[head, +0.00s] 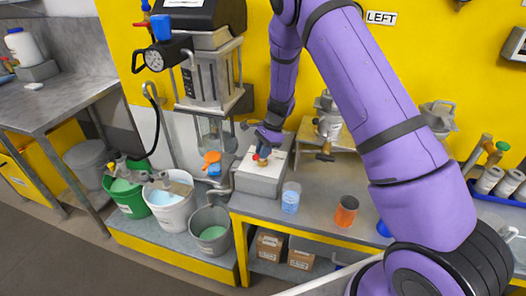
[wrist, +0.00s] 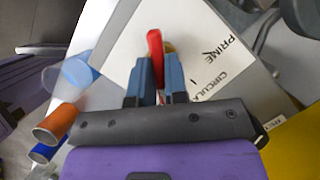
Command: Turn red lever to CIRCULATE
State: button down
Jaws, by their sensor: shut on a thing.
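The red lever (wrist: 155,48) stands between my gripper's fingers in the wrist view, its red end showing past the fingertips. It sits on a white plate (wrist: 118,48) printed PRIME (wrist: 222,42) and, lower, CIRCULATE (wrist: 209,85), whose end is hidden. Both words lie to the right of the lever. Brass shows beside the lever. My gripper (wrist: 156,78) is shut on the lever. In the head view, my gripper (head: 265,146) reaches down to the lever (head: 256,156) on top of a grey box (head: 258,187). The lever's base is mostly hidden.
A clear cup with blue liquid (head: 290,200) stands just right of the box, and an orange cup (head: 346,212) farther right. An orange-handled valve (head: 211,158) is close on the left. Buckets (head: 167,205) stand lower left. Some bare bench (head: 318,190) shows between cups and wall.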

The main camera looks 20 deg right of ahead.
jog(key=n, duration=0.2)
jog(key=n+g, duration=0.1)
jog(key=n, duration=0.1)
jog(key=shift+w+n+g+h, duration=0.15)
jog(key=shift+n+g+h, duration=0.55)
jog(key=shift+n+h, duration=0.1)
jog(key=shift+n, duration=1.3)
jog(key=c, duration=1.1)
grip_release()
jog(key=shift+c, duration=0.2)
jog(key=v, duration=1)
jog(key=shift+w+r, duration=0.25)
jog(key=shift+r, duration=0.1)
